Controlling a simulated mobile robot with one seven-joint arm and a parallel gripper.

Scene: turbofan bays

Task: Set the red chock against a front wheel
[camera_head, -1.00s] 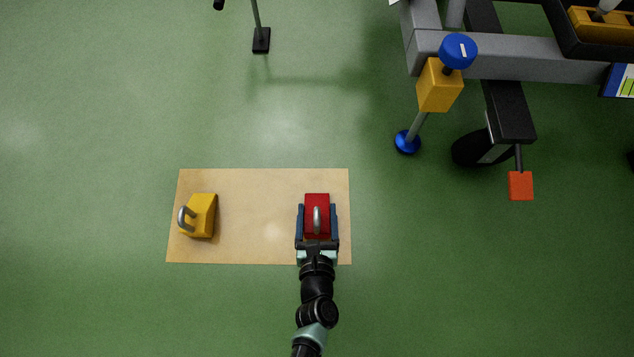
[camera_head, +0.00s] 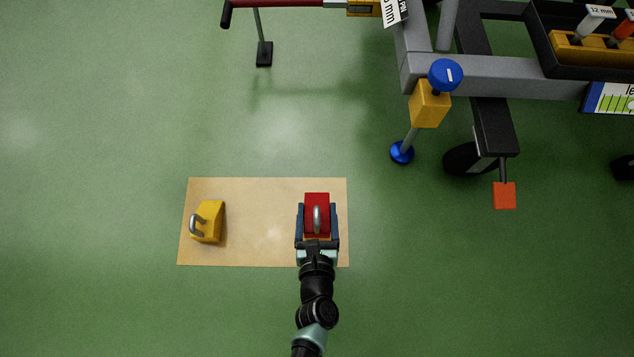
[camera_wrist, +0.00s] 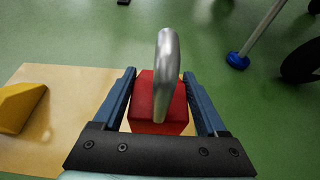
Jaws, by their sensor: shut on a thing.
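The red chock (camera_head: 317,204) with a silver loop handle is between the fingers of my gripper (camera_head: 317,222). In the wrist view, the blue fingers of my gripper (camera_wrist: 160,100) close on both sides of the red chock (camera_wrist: 146,113). The chock appears over the right part of the tan mat; I cannot tell how high it is held. A black front wheel (camera_head: 463,159) of the grey stand shows at the upper right, partly hidden under its dark leg. Another dark wheel (camera_head: 624,167) is cut off at the right edge.
A yellow chock (camera_head: 210,221) lies on the left of the tan mat (camera_head: 260,255). A stabilizer with a blue foot (camera_head: 402,153) and an orange-red pedal (camera_head: 504,195) flank the front wheel. Green floor is clear between mat and wheel.

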